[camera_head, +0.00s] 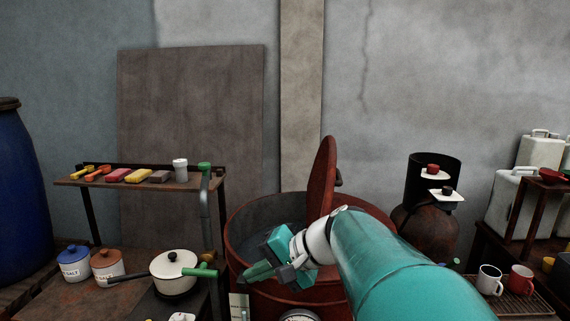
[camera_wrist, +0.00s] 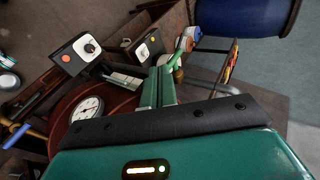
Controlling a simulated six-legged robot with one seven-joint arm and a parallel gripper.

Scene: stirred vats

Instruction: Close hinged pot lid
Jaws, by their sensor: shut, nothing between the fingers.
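The large rusty red pot (camera_head: 300,299) stands in the middle of the head view, with a gauge on its front. Its hinged lid (camera_head: 322,180) stands raised, nearly upright and seen almost edge-on. My gripper (camera_head: 258,273) is over the left front part of the pot opening, left of the lid and apart from it. Its green fingers are shut and empty. In the wrist view the fingers (camera_wrist: 158,88) point away beside the pot's red side (camera_wrist: 62,112); the lid is not clearly seen there. My arm hides part of the pot's right side.
A bench at left holds a white saucepan (camera_head: 174,271) and labelled jars (camera_head: 107,264), below a shelf (camera_head: 140,180) of small items. A dark cylinder (camera_head: 432,180) stands right of the pot. Mugs (camera_head: 489,280) sit at far right. The wrist view shows control boxes (camera_wrist: 82,52).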

